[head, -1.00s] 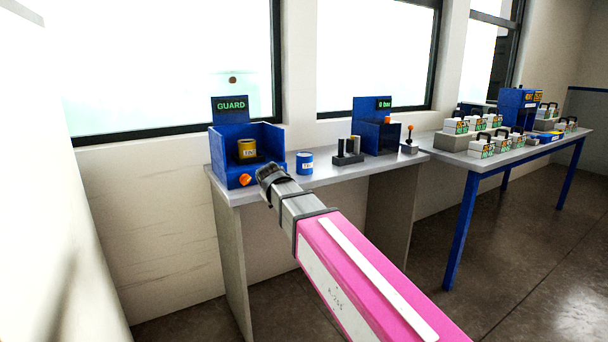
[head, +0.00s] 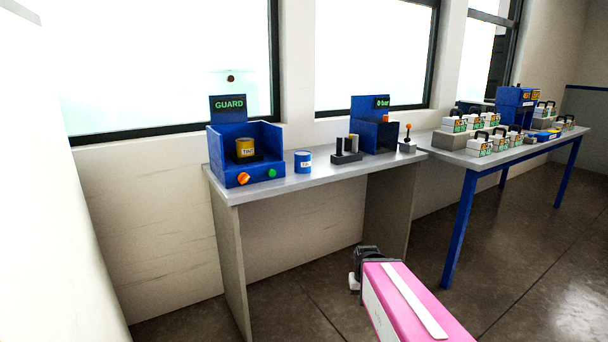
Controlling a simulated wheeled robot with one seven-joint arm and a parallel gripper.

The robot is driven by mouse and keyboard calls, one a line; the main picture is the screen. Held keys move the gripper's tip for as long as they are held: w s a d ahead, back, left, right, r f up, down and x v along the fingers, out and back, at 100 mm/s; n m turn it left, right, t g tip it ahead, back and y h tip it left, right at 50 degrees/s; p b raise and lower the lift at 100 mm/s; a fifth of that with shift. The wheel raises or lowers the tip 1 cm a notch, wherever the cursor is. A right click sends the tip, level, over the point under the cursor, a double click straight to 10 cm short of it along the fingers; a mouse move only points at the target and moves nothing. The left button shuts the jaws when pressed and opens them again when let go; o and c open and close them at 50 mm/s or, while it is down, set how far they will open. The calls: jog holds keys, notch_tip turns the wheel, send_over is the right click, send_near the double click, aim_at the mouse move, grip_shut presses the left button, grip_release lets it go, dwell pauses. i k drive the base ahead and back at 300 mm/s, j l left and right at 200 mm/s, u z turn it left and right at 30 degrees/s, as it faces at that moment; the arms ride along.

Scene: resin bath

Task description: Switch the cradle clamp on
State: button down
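A blue station (head: 217,143) with a screen reading GUARD (head: 229,105) in green stands at the left end of the grey bench. A yellow tin with a white label (head: 245,147) sits on a dark holder inside it. Its front has an orange knob (head: 243,179) and a green button (head: 271,173). I cannot tell which part is the clamp switch. My gripper (head: 358,268) is low, in front of the bench and well apart from the station. It is dark and seen from behind, so its fingers do not show clearly.
A blue tin (head: 303,162) stands beside the station. A dark rack (head: 346,157), a second blue station reading 0 bar (head: 367,131) and a grey box with an orange-tipped lever (head: 408,146) stand further right. A table (head: 460,157) with several white cases is beyond. The bench front is clear.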

aim_at(242, 177)
jog(key=u, duration=1.1)
